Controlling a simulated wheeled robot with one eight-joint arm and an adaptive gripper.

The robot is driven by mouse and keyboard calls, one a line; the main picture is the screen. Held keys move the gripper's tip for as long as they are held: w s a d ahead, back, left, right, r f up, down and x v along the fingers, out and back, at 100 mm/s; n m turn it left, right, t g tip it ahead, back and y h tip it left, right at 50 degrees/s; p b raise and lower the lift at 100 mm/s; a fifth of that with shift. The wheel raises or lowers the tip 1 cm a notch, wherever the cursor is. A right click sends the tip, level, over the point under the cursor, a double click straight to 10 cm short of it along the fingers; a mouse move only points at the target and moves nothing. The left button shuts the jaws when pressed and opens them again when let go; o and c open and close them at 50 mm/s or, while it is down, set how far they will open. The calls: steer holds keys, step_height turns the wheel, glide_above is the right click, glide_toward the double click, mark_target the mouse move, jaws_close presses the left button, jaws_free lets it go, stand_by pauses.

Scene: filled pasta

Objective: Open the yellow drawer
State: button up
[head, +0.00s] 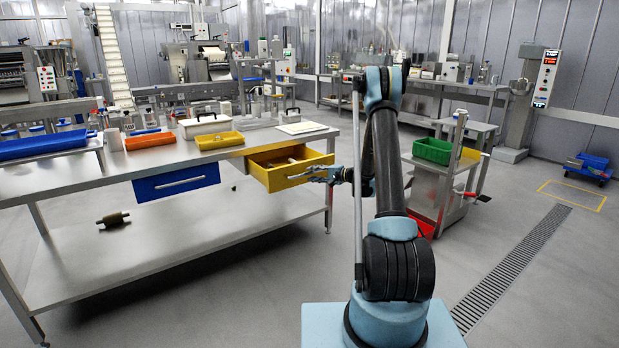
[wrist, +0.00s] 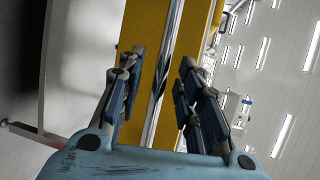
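The yellow drawer (head: 275,181) hangs under the right end of the steel table and stands pulled out, with its inside and some contents showing. Its front and silver handle face my gripper (head: 312,174). In the wrist view the yellow front (wrist: 146,50) fills the middle, with the silver handle bar (wrist: 168,45) running along it. My gripper (wrist: 158,62) is open, its two dark fingers on either side of the bar. Yellow shows between the bar and each finger, so the fingers look apart from it.
A closed blue drawer (head: 177,182) is left of the yellow one. The steel table (head: 95,174) holds a yellow tray (head: 219,141), an orange tray (head: 150,141) and a blue tray (head: 42,146). A cart with a green bin (head: 432,150) stands to the right. Floor in front is clear.

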steer(key=v, duration=0.9)
steer(key=shift+r, duration=0.1)
steer(key=s+a+r+n+g+h, duration=0.15)
steer(key=s+r, duration=0.25)
steer(key=s, duration=0.5)
steer(key=s+a+r+n+g+h, duration=0.1)
steer(key=s+r+h, duration=0.25)
steer(key=s, duration=0.45)
steer(key=s+a+r+n+g+h, duration=0.1)
steer(key=s+r+n+g, duration=0.1)
steer(key=s+r, duration=0.5)
steer(key=s+d+f+n+h, duration=0.1)
steer(key=s+d+f+h, duration=0.1)
steer(key=s, duration=0.8)
steer(key=s+d+f+n+g+h, duration=0.1)
steer(key=s+d+f+h, duration=0.2)
steer(key=s, duration=0.8)
steer(key=s+d+f+n+g+h, duration=0.1)
steer(key=s+d+f, duration=0.3)
steer(key=s, duration=0.7)
steer(key=shift+s+d+f+h, duration=0.15)
steer(key=shift+d+f+h, duration=0.1)
steer(key=shift+d+h, duration=0.4)
